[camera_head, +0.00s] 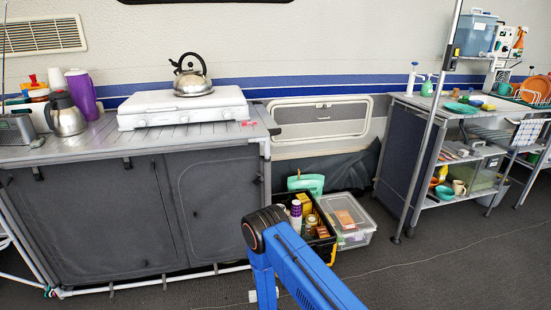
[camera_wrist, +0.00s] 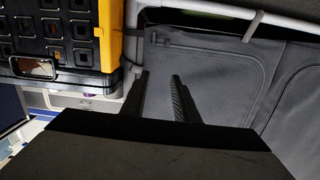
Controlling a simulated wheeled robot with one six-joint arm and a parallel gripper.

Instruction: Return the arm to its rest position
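My blue arm (camera_head: 300,270) rises from the bottom of the head view, with its dark joint in front of the crate and the cabinet. My gripper itself is not visible in the head view. In the wrist view my gripper (camera_wrist: 160,78) shows as two dark fingers standing apart, with nothing between them. The grey fabric cabinet front (camera_wrist: 215,85) is behind the fingertips.
A black and yellow crate (camera_wrist: 108,35) of groceries shows close by at upper left in the wrist view. In the head view a clear lidded box (camera_head: 350,222) stands beside it. A grey cabinet (camera_head: 110,220) stands left and a shelf unit (camera_head: 405,160) right. Floor (camera_head: 450,265) at right is clear.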

